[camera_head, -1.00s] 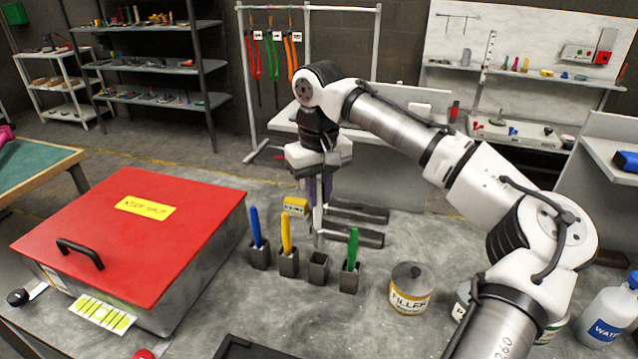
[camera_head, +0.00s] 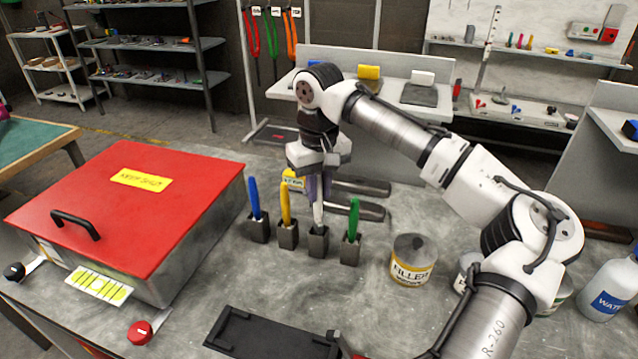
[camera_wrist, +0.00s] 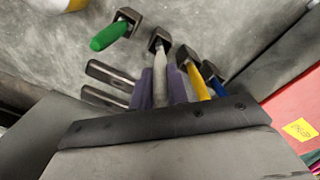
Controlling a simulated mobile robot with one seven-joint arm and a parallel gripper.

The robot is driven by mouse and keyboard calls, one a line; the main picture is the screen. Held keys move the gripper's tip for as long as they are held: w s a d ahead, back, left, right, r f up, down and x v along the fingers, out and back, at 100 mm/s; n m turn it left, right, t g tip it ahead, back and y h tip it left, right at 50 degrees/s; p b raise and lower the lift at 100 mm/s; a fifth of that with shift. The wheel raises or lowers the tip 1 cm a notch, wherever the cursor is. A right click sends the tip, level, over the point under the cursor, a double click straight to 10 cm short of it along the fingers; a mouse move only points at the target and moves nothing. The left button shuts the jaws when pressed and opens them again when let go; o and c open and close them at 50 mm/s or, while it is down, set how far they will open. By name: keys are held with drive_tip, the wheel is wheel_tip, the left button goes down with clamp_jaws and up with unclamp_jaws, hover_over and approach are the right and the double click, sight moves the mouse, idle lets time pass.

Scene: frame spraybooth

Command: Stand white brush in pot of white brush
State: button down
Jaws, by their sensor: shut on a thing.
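The white brush (camera_head: 318,212) stands upright, its lower end in the mouth of a dark square pot (camera_head: 318,245), third from the left in a row. Whether it touches the bottom of the pot is hidden. My gripper (camera_head: 318,190) is shut on the brush's upper part. In the wrist view, the purple fingers (camera_wrist: 163,90) lie on both sides of the white brush (camera_wrist: 166,73), which points into its pot (camera_wrist: 159,39).
Blue (camera_head: 255,200), yellow (camera_head: 285,207) and green (camera_head: 353,218) brushes stand in neighbouring pots. A filler tin (camera_head: 412,262) is to the right. A red-lidded box (camera_head: 130,205) is at left. A black tray (camera_head: 265,335) lies in front.

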drive_tip(key=shift+f+b, duration=0.35)
drive_tip(key=shift+f, duration=0.7)
idle(0.5)
drive_tip(key=c, duration=1.3)
unclamp_jaws()
wheel_tip(320, 180, up, 14)
drive_tip(key=shift+f+b, duration=0.1)
drive_tip(key=shift+b, duration=0.7)
